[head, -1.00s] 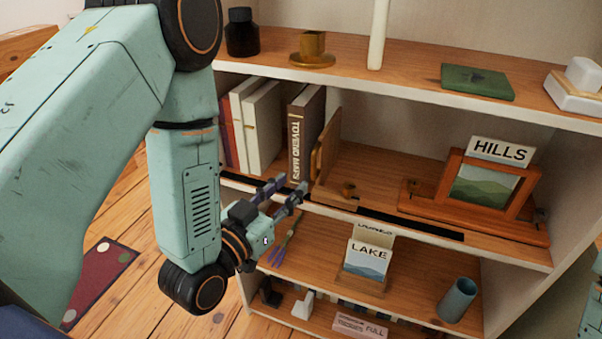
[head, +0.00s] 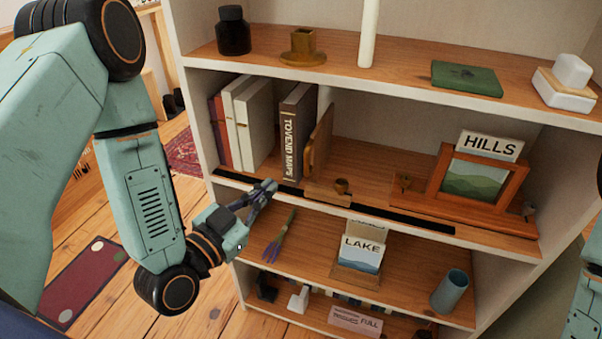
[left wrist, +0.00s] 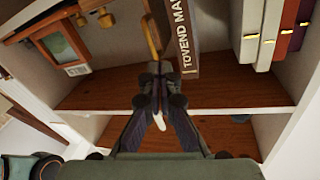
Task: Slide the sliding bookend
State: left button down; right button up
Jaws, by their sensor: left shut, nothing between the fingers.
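The sliding bookend stands on the middle shelf, its upright wooden board (head: 319,143) just right of the "TOVEND MAPS" book (head: 291,138). Its low base (head: 326,194) carries a small brass knob (head: 342,186) and sits by the dark track (head: 395,217) on the shelf's front edge. In the left wrist view the board (left wrist: 151,40) shows beyond the fingers. My left gripper (head: 268,187) is shut and empty at the shelf's front edge, left of the bookend base and apart from it. It also shows in the left wrist view (left wrist: 157,78). My right gripper is out of view.
Several books (head: 243,120) stand left of the bookend. A framed picture (head: 480,180) with a "HILLS" card stands right on the same shelf. Below are a purple sprig (head: 277,240), a "LAKE" card (head: 360,252) and a blue cup (head: 450,291). Shelf edges bound the space above and below.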

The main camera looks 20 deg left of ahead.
aim_at(306, 175)
pick_arm(q)
jog(key=s+d+f+m+g+h, duration=0.15)
jog(key=d+m+h, duration=0.3)
jog(key=m, duration=1.35)
jog(key=b+x, duration=0.2)
jog(key=x, duration=0.8)
jog(key=shift+g, duration=0.45)
jog(key=shift+w+a+f, duration=0.1)
jog(key=shift+w+a, duration=0.2)
jog(key=shift+a, duration=0.75)
jog(key=shift+w+a, duration=0.25)
jog(key=shift+a, duration=0.8)
jog(key=shift+a, duration=0.15)
